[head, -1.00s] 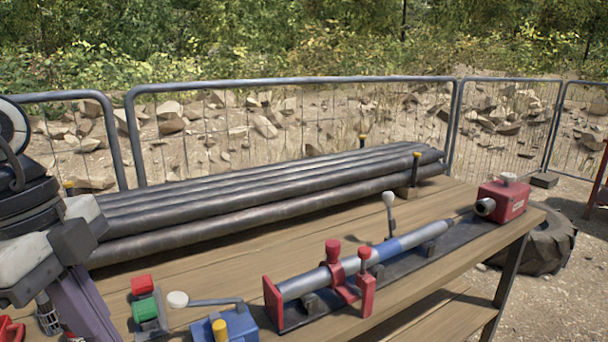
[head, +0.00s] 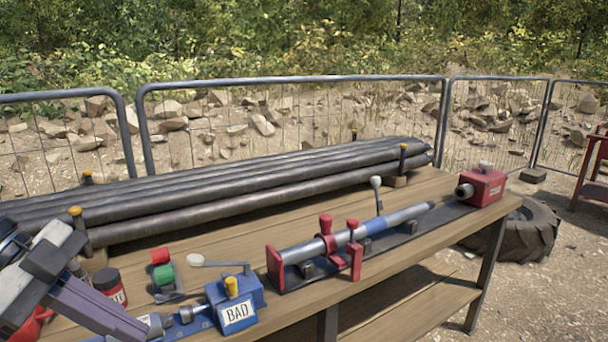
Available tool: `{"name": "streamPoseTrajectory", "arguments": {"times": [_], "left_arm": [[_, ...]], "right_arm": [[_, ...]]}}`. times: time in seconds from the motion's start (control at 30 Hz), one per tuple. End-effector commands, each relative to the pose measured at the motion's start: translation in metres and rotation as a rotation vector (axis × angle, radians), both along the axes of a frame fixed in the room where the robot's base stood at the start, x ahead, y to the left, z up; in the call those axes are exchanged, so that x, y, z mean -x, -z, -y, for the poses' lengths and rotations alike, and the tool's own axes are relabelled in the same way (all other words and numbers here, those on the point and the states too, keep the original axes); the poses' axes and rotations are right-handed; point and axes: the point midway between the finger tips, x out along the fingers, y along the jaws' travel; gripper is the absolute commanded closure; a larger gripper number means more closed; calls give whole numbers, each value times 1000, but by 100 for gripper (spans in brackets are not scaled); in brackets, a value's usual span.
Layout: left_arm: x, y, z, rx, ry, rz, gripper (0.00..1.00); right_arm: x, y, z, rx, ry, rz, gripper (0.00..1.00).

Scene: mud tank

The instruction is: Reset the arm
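My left arm comes in at the lower left edge, with pale grey and dark blocks. My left gripper (head: 104,308) shows as a long purple-grey part slanting down to the right, over the near left end of the workbench (head: 420,230). Its fingertips are not clear, so I cannot tell whether it is open or holds anything. My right arm and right gripper are out of view.
A dark jar (head: 108,284), a red and green block (head: 163,268) and a red-clamped rod fixture (head: 330,246) ending at a red box (head: 482,186) occupy the bench. Long dark pipes (head: 250,180) lie behind. A metal fence (head: 290,82) and a tyre (head: 520,235) stand beyond.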

Motion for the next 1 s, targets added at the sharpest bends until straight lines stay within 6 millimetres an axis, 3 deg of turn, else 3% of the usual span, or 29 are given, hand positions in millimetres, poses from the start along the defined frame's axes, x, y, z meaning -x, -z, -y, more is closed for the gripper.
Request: {"name": "streamPoseTrajectory", "arguments": {"times": [0.27, 0.37, 0.53, 0.63, 0.77, 0.87, 1.0], "left_arm": [[-41, 37, -29, 398, -231, 232, 100], [-52, 63, -49, 492, -376, 318, 100], [-54, 130, -82, 554, -661, 406, 100], [-44, 181, -93, 537, -833, 413, 100], [-16, 254, -91, 474, -1034, 360, 100], [14, 309, -72, 407, -1158, 274, 100], [61, 371, -23, 315, -1262, 111, 100]], "right_arm": [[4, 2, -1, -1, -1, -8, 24], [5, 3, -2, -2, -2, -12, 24], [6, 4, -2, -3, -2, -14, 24], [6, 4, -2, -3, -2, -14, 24], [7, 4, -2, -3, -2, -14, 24], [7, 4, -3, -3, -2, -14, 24], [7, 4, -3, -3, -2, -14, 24]]}}
